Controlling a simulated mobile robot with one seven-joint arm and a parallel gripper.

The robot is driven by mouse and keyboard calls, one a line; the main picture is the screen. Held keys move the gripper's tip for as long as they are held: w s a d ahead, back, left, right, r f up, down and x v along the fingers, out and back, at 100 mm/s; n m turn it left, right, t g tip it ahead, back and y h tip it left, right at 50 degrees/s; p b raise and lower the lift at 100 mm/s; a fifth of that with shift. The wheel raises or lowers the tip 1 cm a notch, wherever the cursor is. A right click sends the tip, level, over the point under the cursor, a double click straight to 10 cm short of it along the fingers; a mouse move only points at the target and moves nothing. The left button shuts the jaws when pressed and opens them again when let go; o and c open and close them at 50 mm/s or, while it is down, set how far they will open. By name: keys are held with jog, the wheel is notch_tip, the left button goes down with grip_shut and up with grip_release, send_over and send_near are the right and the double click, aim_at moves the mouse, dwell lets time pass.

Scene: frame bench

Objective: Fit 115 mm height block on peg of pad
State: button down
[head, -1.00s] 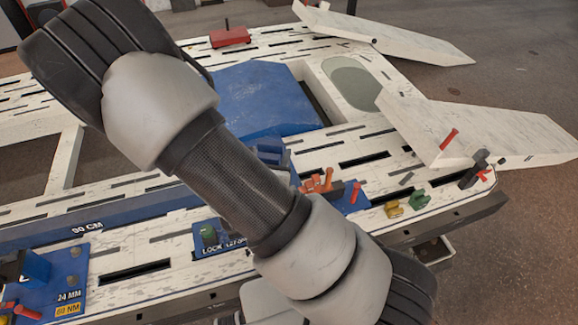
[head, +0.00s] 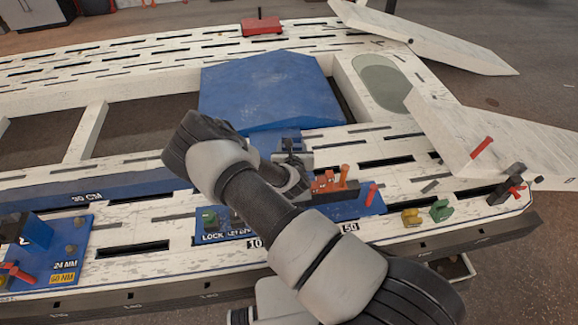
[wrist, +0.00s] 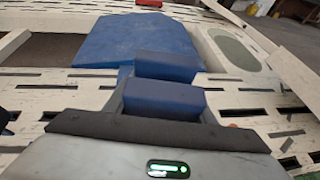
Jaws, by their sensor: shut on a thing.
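My gripper (head: 292,158) is beyond my forearm in the head view, low over the bench near the large blue panel, and partly hidden. In the wrist view it is shut on a blue block (wrist: 163,102), just ahead of the dark palm. A second blue face (wrist: 167,65) lies just beyond; I cannot tell whether it belongs to the same block. A blue pad (head: 238,235) lettered "LOCK" lies on the bench's front strip, partly covered by my arm. Another blue pad (head: 75,235), with grey pegs, is at the left. I cannot tell which peg matches the block.
The large blue panel (head: 262,90) lies behind the gripper. Orange parts (head: 330,183) and a red pin (head: 371,194) stand close to its right. Yellow (head: 411,217) and green (head: 440,210) pieces sit farther right. White slanted plates (head: 490,130) rise at the right.

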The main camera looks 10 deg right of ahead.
notch_tip(320, 180, down, 9)
jog(key=w+n+y+b, duration=0.1)
jog(key=w+y, duration=0.1)
jog(key=shift+a+n, duration=0.25)
jog(key=shift+n, duration=0.15)
jog(key=shift+f+b, duration=1.7)
jog(key=shift+f, duration=1.3)
jog(key=shift+p, duration=0.65)
jog(key=shift+f+b, duration=1.45)
jog(key=shift+f, duration=0.65)
jog(key=c, duration=0.7)
grip_release()
jog(key=shift+s+r, duration=0.1)
jog(key=shift+s+f, duration=0.1)
jog(key=shift+f, duration=0.1)
jog(key=p+v, duration=0.4)
jog(key=v, duration=1.3)
jog(key=shift+s, duration=0.2)
